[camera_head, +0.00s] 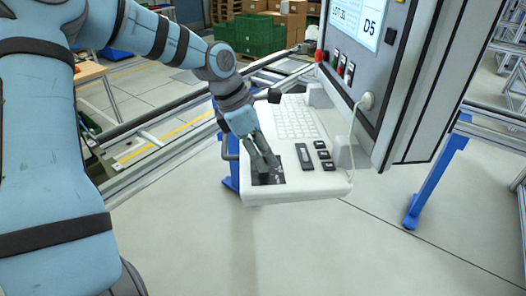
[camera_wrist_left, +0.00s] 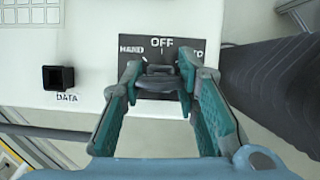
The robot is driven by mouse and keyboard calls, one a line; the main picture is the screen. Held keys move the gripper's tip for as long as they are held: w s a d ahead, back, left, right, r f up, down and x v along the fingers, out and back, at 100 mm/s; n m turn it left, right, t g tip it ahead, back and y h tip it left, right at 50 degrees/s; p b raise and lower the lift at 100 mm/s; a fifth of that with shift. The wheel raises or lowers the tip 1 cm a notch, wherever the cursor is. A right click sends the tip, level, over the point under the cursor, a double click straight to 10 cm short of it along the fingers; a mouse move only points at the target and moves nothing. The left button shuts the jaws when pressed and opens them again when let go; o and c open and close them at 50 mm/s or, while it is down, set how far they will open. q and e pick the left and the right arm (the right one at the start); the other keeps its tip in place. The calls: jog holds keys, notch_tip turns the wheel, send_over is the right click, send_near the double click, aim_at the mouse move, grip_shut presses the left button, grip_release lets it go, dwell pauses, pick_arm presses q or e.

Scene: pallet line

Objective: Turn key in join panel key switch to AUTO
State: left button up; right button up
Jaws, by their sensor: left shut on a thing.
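The white join panel (camera_head: 320,186) is a sloping console with a keyboard. Its dark key switch plate (camera_head: 270,181) is near the front left corner. In the left wrist view the plate (camera_wrist_left: 127,50) reads HAND at left, OFF at top centre, and a label at right of which only "TO" shows. My left gripper (camera_head: 268,163) reaches down onto the plate. In the wrist view its fingertips (camera_wrist_left: 160,72) are shut on the dark key (camera_wrist_left: 160,70) below OFF. The fingers hide much of the key, so I cannot tell which label it points to.
A black DATA socket (camera_wrist_left: 58,77) sits left of the plate. Black buttons (camera_head: 322,154) lie right of the plate. A grey cabinet with a screen (camera_head: 355,20) rises behind. Metal rails and green crates (camera_head: 255,35) stand farther back. The floor in front is clear.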

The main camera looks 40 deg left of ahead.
pick_arm(q)
jog(key=m+g, duration=0.1)
jog(key=m, duration=0.2)
jog(key=shift+m+h, duration=0.3)
jog(key=shift+m, duration=0.1)
jog(key=m+g, duration=0.1)
jog(key=m, duration=0.1)
jog(key=m+g, duration=0.1)
jog(key=m, duration=0.2)
jog(key=shift+w+h, duration=0.1)
jog(key=shift+h, duration=0.2)
jog(key=o, duration=1.7)
